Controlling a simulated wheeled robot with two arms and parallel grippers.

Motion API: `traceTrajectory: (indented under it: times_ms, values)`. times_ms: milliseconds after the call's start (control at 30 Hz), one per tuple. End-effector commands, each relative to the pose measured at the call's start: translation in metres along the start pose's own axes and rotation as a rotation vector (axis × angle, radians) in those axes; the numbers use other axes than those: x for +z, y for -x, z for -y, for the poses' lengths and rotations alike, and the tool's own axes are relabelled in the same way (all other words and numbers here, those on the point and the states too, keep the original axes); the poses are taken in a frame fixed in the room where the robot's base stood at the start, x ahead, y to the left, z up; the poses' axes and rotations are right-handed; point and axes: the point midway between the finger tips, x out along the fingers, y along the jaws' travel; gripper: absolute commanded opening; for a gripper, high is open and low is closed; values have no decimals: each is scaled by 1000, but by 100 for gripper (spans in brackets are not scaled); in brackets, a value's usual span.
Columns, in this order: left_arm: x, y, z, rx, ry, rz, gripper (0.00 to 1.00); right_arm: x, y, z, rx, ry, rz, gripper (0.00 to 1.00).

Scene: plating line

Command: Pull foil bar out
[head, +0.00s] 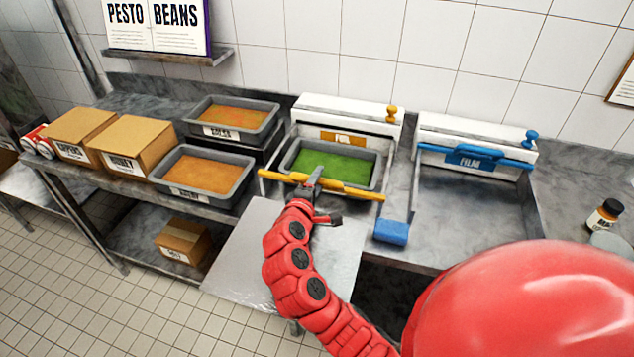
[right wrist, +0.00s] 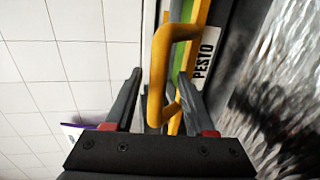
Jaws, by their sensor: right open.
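The yellow foil bar (head: 352,190) lies across the front of the grey pesto tray (head: 377,172), away from the white dispenser (head: 306,106) with the yellow label behind it. The green pesto (head: 333,162) shows uncovered. My right gripper (head: 316,180) is at the bar, left of its middle. In the right wrist view the bar's yellow loop handle (right wrist: 158,78) stands between the two spread fingers of the gripper (right wrist: 158,88). The gripper is open; I cannot tell whether a finger touches the handle. My left gripper is not in view.
A blue film bar (head: 474,155) rests at its dispenser on the right, with a blue block (head: 391,232) at the counter's front. Orange-filled trays (head: 205,178) and cardboard boxes (head: 130,145) stand left. A silvery panel (head: 262,258) lies below my right arm.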

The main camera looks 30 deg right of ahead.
Motion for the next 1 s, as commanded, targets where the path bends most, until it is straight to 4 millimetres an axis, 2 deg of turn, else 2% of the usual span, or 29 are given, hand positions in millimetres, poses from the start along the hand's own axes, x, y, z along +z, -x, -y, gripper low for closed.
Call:
traceTrajectory:
  times_ms: [133, 267, 600, 833, 867, 1000]
  values:
    - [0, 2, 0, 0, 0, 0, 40, 0, 5, 0, 1, 0, 0, 55]
    - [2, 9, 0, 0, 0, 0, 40, -2, 22, 1, 5, 0, -5, 55]
    - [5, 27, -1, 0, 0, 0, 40, -2, 90, 2, 4, 0, -8, 55]
    - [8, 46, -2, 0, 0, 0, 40, -2, 119, 6, -5, -4, -6, 55]
    - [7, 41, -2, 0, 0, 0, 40, -3, 126, 1, -3, -3, -8, 55]
    - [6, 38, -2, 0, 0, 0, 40, -2, 149, 1, -5, 1, -7, 55]
